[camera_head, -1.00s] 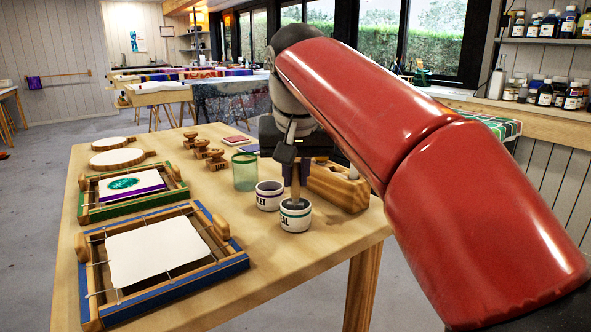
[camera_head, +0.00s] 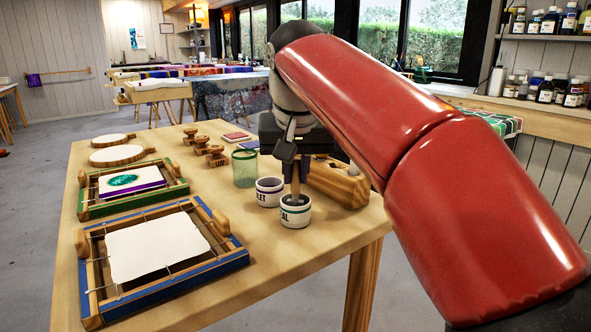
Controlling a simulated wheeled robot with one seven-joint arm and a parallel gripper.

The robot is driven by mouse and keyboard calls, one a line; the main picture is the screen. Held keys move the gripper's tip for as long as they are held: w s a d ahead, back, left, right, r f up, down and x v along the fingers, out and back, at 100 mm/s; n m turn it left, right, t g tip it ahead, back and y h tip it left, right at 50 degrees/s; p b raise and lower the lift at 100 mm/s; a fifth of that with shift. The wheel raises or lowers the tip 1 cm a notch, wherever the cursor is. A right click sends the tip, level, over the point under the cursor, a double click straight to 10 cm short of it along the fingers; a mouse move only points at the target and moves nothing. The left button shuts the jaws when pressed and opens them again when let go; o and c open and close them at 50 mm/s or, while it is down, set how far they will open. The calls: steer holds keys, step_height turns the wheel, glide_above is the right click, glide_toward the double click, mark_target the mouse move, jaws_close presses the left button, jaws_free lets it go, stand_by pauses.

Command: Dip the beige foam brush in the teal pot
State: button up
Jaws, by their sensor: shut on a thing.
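The teal pot (camera_head: 296,215) is a small pale cup with a dark band and lettering ending in "AL", near the table's right front edge. My gripper (camera_head: 294,163) is above it, shut on the beige foam brush (camera_head: 296,183).
A second pot (camera_head: 269,194), lettered "LET", stands close behind left of the teal pot. A green glass jar (camera_head: 245,169) stands behind it. A wooden block rack (camera_head: 340,186) is to the right.

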stand_by(0.4)
step_height(320, 180, up, 5)
steer(key=p, duration=0.5)
steer(key=shift+r+p, duration=0.2)
steer(key=shift+p, duration=0.1)
steer(key=shift+r, duration=0.6)
